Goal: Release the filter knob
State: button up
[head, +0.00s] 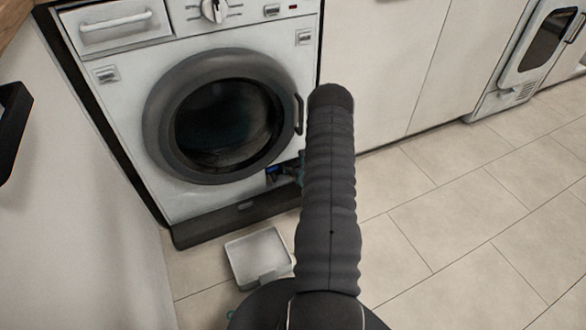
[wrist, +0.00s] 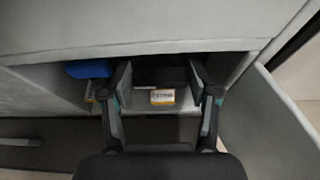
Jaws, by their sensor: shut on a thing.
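The washing machine (head: 120,112) has an open compartment low on its front right. In the wrist view, my gripper (wrist: 158,76) reaches into this compartment, its two fingers on either side of a dark block, which appears to be the filter knob (wrist: 160,75). The gripper is shut on it. The fingers hide the block's sides, and its turn angle cannot be told. A blue part (wrist: 90,68) sits just left of the left finger; blue also shows there in the head view. My arm covers most of the compartment in the head view.
An open flap (wrist: 280,115) stands right of the compartment. A small yellow and white label (wrist: 162,97) is below the block. A shallow light tray (head: 258,257) lies on the floor before the dark plinth (head: 240,212). The tiled floor at right is clear.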

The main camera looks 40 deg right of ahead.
dwell(0.3)
jog(key=o, duration=1.1)
jog(key=v, duration=1.2)
jog(key=shift+a, duration=0.1)
jog(key=shift+f, duration=0.1)
